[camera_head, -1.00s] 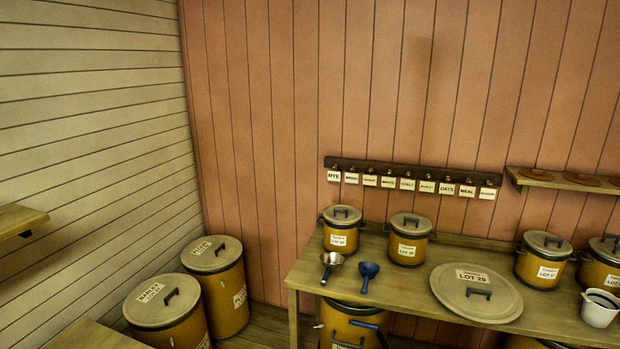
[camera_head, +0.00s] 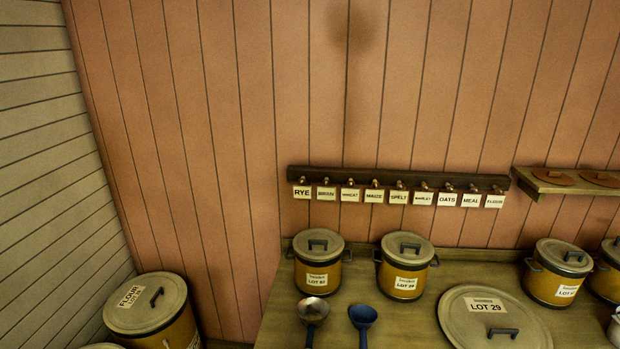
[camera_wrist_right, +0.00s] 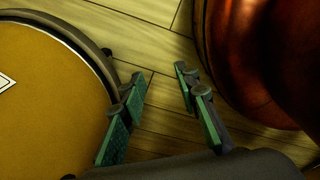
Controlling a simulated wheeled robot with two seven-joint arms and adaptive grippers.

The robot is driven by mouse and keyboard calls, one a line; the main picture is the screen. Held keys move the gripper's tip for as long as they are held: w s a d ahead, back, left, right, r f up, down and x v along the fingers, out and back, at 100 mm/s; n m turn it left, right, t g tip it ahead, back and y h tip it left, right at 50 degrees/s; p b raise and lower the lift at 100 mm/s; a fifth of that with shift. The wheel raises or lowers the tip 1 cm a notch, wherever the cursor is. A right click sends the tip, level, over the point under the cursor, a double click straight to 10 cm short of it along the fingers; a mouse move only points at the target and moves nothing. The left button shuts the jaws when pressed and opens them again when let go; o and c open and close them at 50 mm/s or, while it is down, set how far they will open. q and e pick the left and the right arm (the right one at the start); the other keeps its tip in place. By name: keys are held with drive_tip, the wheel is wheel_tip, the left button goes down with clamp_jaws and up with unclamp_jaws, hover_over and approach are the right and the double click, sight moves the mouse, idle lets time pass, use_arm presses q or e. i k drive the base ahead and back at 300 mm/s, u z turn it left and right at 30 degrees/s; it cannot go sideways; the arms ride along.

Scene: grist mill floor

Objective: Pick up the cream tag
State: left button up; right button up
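Several cream tags hang in a row from pegs on a dark rail (camera_head: 400,179) on the back wall in the head view. They include the RYE tag (camera_head: 302,192), the SPELT tag (camera_head: 398,197), the OATS tag (camera_head: 447,199), the MEAL tag (camera_head: 472,200) and the FLOUR tag (camera_head: 494,201). They look alike in colour, so I cannot tell one as the only cream tag. My right gripper (camera_wrist_right: 160,82) is open and empty in the right wrist view, with floorboards behind its fingers. No tag shows there. My left gripper is not in view.
Below the rail, a bench (camera_head: 385,325) holds lidded pots (camera_head: 318,280), a metal scoop (camera_head: 312,310), a blue scoop (camera_head: 362,316) and a large lid (camera_head: 465,330). A shelf (camera_head: 545,185) is at right. In the wrist view, an ochre container (camera_wrist_right: 45,110) and a reddish rounded object (camera_wrist_right: 265,60) flank the gripper.

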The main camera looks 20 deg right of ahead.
sight(323, 192)
drive_tip(key=i, duration=1.25)
drive_tip(key=z, duration=1.9)
